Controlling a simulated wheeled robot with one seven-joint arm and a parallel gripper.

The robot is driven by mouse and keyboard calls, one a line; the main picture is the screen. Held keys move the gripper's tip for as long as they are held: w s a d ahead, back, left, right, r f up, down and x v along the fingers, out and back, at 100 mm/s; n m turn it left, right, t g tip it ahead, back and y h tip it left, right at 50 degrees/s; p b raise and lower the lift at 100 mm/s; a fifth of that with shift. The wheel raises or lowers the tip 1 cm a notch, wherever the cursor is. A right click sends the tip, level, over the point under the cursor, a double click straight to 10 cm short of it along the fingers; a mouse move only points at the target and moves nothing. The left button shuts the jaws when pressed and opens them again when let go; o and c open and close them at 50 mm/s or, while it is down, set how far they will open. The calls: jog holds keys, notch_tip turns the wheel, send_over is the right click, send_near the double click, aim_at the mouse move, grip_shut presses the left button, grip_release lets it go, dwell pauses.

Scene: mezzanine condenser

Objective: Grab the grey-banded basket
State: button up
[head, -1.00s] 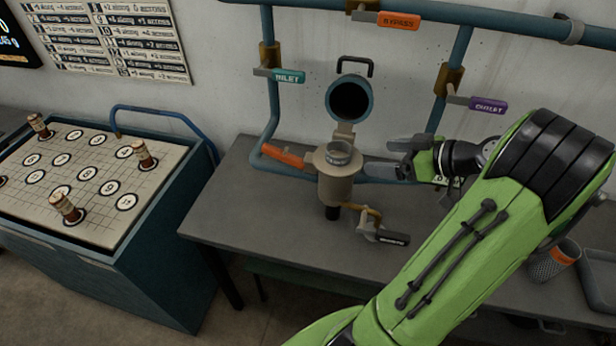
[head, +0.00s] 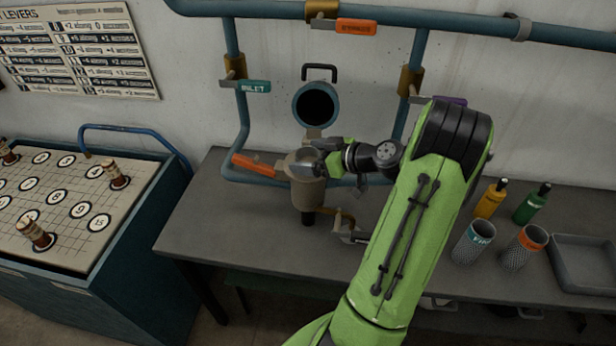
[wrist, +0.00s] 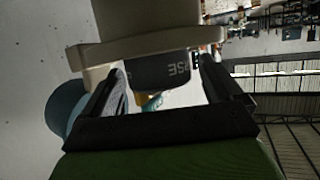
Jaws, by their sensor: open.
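The grey-banded basket sits in the tan strainer housing (head: 307,190) on the bench, its upper part standing above the rim. In the head view my gripper largely covers it. In the wrist view its dark grey band (wrist: 160,70), with part of a word on it, shows between my two fingers. My gripper (head: 312,158) is open at the housing's top, with one finger on each side of the band. I cannot tell whether either finger touches it. The housing's round lid (head: 317,103) stands open behind.
Blue pipes with a teal lever (head: 252,87) and orange levers (head: 356,27) frame the housing. A drain handle (head: 348,232) sticks out low in front. At right stand a teal-banded basket (head: 473,243), an orange-banded basket (head: 524,247), two bottles and a grey tray (head: 585,291).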

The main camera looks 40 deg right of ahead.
jog(key=shift+w+f, duration=0.2)
jog(key=shift+w, duration=0.25)
jog(key=shift+s+a, duration=0.1)
jog(key=shift+c, duration=0.9)
jog(key=c, duration=1.3)
jog(key=shift+o, duration=0.2)
jog(key=shift+r, duration=0.1)
